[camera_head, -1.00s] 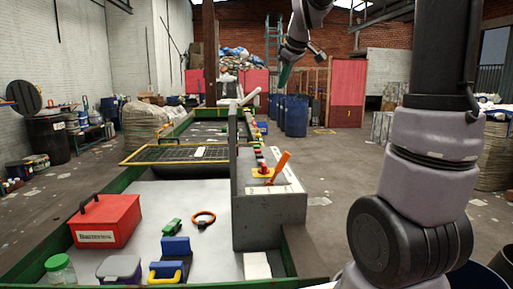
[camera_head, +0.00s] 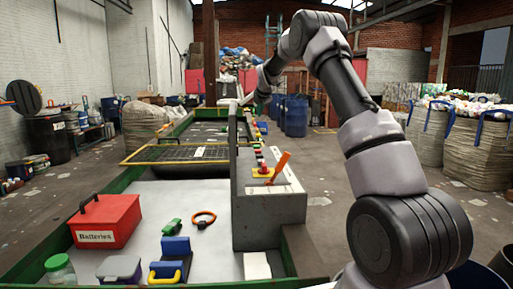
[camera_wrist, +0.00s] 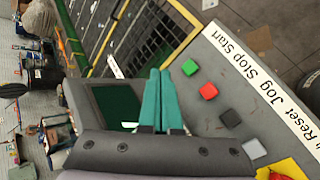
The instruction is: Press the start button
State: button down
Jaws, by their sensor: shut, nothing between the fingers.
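In the wrist view, the green button (camera_wrist: 189,67) sits at the upper end of a row on the grey control panel (camera_wrist: 190,95), beside the printed word Start on the white label strip (camera_wrist: 262,85). A red button (camera_wrist: 208,91), a black button (camera_wrist: 231,118) and a pale button (camera_wrist: 254,148) follow down the row. My gripper (camera_wrist: 160,72) has teal fingers shut together with nothing between them. In that picture its tips lie just left of the green button; the gap in height is unclear. In the head view, the fingers are hard to make out near the panel's far end.
A yellow-based control (camera_wrist: 282,170) stands at the row's lower end. An orange lever (camera_head: 278,167) rises from the console (camera_head: 270,215). A dark screen (camera_wrist: 115,105) lies left of my fingers. The belt (camera_head: 150,200) carries a red battery box (camera_head: 105,220) and several small items.

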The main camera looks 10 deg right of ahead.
aim_at(256, 146)
jog(key=w+f+n, duration=0.3)
jog(key=w+f, duration=0.1)
jog(key=f, duration=0.1)
jog(key=shift+w+a+f, duration=0.15)
jog(key=shift+w+a, duration=0.1)
jog(key=shift+w, duration=0.05)
jog(key=shift+f, duration=4.4)
jog(key=shift+f, duration=0.1)
jog(key=shift+f, duration=0.3)
